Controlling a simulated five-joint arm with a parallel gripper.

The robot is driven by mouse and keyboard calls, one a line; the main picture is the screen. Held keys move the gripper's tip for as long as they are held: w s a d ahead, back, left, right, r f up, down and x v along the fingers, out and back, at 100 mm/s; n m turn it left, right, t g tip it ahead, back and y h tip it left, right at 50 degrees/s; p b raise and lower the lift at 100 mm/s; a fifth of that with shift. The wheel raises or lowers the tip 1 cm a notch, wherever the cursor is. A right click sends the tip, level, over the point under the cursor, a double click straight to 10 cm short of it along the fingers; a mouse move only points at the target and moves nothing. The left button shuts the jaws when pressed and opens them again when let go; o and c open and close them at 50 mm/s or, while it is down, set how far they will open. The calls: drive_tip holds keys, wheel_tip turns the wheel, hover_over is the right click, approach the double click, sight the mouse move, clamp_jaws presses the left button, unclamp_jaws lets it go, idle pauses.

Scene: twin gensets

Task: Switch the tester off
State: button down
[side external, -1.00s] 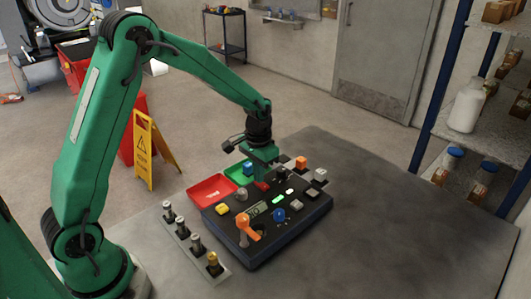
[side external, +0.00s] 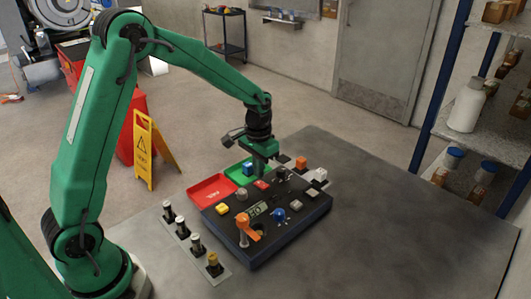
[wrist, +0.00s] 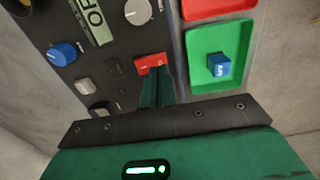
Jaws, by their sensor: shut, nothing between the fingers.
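The tester (side external: 285,241) is a dark box on the table, with knobs, buttons and a pale green display (side external: 257,209) on its sloped top. The display also shows in the wrist view (wrist: 91,20), partly cut off. A small red switch (side external: 262,185) sits at the tester's far edge; it also shows in the wrist view (wrist: 150,63). My gripper (side external: 260,175) is shut and empty, its fingertips right at the red switch. In the wrist view the fingers (wrist: 157,84) overlap the switch's lower part; I cannot tell whether they touch it.
A red tray (side external: 204,193) and a green tray (wrist: 237,50) lie beside the tester, the green one holding a blue cube (wrist: 218,66). An orange lever (side external: 250,231) and blue knob (side external: 279,214) rise from the panel. A strip of several plugs (side external: 205,262) lies left. The table's right is clear.

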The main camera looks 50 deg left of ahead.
sight(258, 183)
drive_tip(key=shift+r, duration=2.5)
drive_tip(key=s+d+r+t, duration=0.1)
drive_tip(key=s+r+t, duration=0.2)
drive_tip(key=s+r, duration=0.8)
drive_tip(key=s+d+r+t, duration=0.1)
drive_tip(key=s+t, duration=0.1)
drive_tip(key=s, duration=0.9)
drive_tip(key=shift+s+t, duration=0.3)
drive_tip(key=shift+s, duration=0.1)
drive_tip(key=shift+d+r, duration=0.1)
